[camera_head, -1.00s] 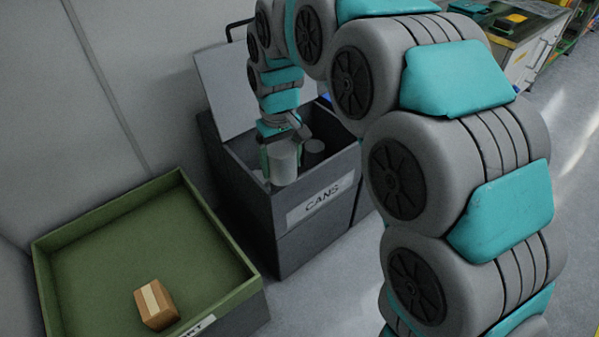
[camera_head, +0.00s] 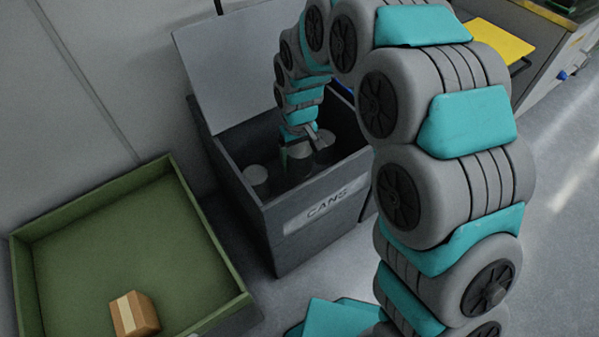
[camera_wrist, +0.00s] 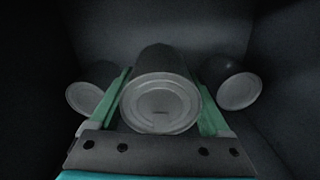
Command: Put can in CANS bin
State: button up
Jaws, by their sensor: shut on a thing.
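A grey can (camera_head: 299,164) is held between the green fingers of my gripper (camera_head: 298,152), down inside the dark CANS bin (camera_head: 318,213). In the wrist view, the held can (camera_wrist: 160,100) fills the space between the two fingers of my gripper (camera_wrist: 163,92), its round end facing the camera. Another can (camera_head: 257,178) stands inside the bin to the left of it, and a third can (camera_head: 325,150) is just to its right. The bin's lid (camera_head: 245,62) is open. I cannot tell whether the held can touches the bin's floor.
A green-lined open bin (camera_head: 120,235) stands to the left with a small brown box (camera_head: 134,314) in it. A wall is behind both bins. A yellow-topped surface (camera_head: 500,42) is at the upper right. Floor is clear at the right.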

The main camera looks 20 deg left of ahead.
aim_at(299, 147)
notch_tip(299, 147, down, 7)
jog(key=shift+r, duration=0.1)
dwell(0.4)
jog(key=o, duration=1.3)
notch_tip(299, 147, up, 12)
jog(key=shift+r, duration=0.1)
